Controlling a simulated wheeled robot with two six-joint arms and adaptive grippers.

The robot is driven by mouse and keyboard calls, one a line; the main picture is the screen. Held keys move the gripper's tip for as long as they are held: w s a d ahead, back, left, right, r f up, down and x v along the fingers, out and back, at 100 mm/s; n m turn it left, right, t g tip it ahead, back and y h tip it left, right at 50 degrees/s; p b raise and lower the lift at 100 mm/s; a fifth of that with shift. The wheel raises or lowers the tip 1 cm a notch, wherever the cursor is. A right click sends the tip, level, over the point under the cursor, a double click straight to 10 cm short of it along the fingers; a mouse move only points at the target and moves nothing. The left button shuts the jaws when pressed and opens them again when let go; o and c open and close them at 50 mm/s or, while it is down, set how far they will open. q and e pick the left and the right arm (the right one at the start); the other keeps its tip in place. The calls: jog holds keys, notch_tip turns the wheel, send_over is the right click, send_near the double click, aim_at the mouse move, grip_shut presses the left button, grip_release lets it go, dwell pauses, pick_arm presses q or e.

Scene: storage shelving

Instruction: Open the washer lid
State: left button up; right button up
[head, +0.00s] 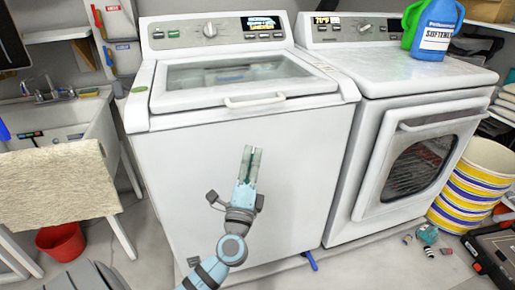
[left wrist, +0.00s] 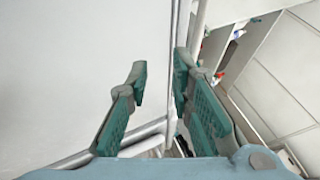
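The white washer (head: 240,185) stands in the middle of the head view. Its lid (head: 190,100), with a glass window (head: 235,72), lies flat and shut on top. A pale bar handle (head: 255,102) runs along the lid's front edge. My left gripper (head: 252,150) points up in front of the washer's front panel, below the handle in the picture; I see no contact with it. In the left wrist view its green-padded fingers (left wrist: 160,75) are apart with a gap between the tips, and nothing is clearly held. My right gripper is not in view.
A dryer (head: 415,150) stands close on the right, with a softener jug (head: 435,38) on top. A sink (head: 60,125), a beige cloth (head: 55,182) and a red bucket (head: 62,241) are at left. A striped basket (head: 475,185) and small floor items are at right.

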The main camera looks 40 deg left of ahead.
aim_at(257, 102)
pick_arm(q)
jog(key=shift+t+y, duration=0.6)
jog(key=shift+y, duration=0.1)
jog(key=w+a+r, duration=0.1)
jog(key=w+r, duration=0.1)
jog(key=r, duration=0.1)
jog(key=w+a+r+p, duration=0.1)
jog(key=w+a+r, duration=0.1)
jog(key=w+r, duration=0.1)
jog(key=w+a+r, duration=0.2)
jog(key=w+r, duration=0.1)
jog(key=r, duration=0.1)
jog(key=shift+w+r+p, duration=0.2)
jog(key=shift+r+p, duration=0.1)
jog(key=shift+w+a+r, duration=0.2)
jog(key=shift+w+a, duration=0.05)
jog(key=shift+w, duration=0.15)
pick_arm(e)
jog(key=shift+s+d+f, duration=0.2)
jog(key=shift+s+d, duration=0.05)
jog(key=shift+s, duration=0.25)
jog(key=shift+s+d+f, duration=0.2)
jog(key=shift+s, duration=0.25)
pick_arm(q)
jog(key=shift+c, duration=0.2)
grip_shut()
